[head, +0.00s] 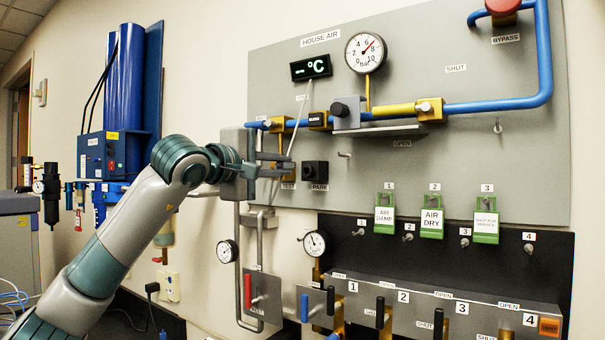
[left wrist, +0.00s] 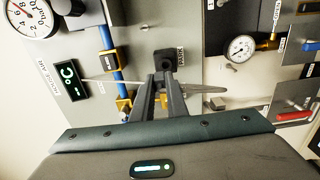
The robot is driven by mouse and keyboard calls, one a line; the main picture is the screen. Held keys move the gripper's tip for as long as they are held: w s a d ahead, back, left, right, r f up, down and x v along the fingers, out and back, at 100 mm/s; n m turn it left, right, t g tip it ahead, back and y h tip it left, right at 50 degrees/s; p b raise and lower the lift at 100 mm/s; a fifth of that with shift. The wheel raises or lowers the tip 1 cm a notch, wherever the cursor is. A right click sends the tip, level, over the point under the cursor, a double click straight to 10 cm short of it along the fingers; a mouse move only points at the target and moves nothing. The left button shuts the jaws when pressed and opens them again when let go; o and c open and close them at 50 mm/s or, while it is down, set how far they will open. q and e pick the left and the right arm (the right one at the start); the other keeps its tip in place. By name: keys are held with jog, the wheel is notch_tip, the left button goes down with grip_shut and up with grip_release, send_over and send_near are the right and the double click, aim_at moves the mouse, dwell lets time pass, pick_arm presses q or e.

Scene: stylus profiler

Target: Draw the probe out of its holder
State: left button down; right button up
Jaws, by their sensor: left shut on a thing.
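My left gripper (head: 284,165) is in front of the grey panel, left of the black PARK block (head: 315,174). In the left wrist view its fingers (left wrist: 164,92) are close together, shut on the probe. The PARK block shows just beyond the fingertips there (left wrist: 168,62). I cannot tell whether the probe's tip sits in a holder. My right gripper is out of view.
Blue piping (head: 500,102) with yellow fittings crosses the panel above the gripper. A pressure gauge (head: 365,52) is above it. A grey pipe loop (head: 239,270) and small gauge (head: 227,251) are below. Green tags (head: 432,223) hang at right. A valve manifold (head: 450,300) stands lower right.

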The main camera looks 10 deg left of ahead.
pick_arm(q)
jog(key=shift+s+a+r, duration=0.25)
jog(key=shift+s+r, duration=0.25)
jog(key=shift+s, duration=0.25)
jog(key=shift+s+a+r, duration=0.25)
jog(key=shift+s+r, duration=0.2)
jog(key=shift+s, duration=0.25)
jog(key=shift+f, duration=0.15)
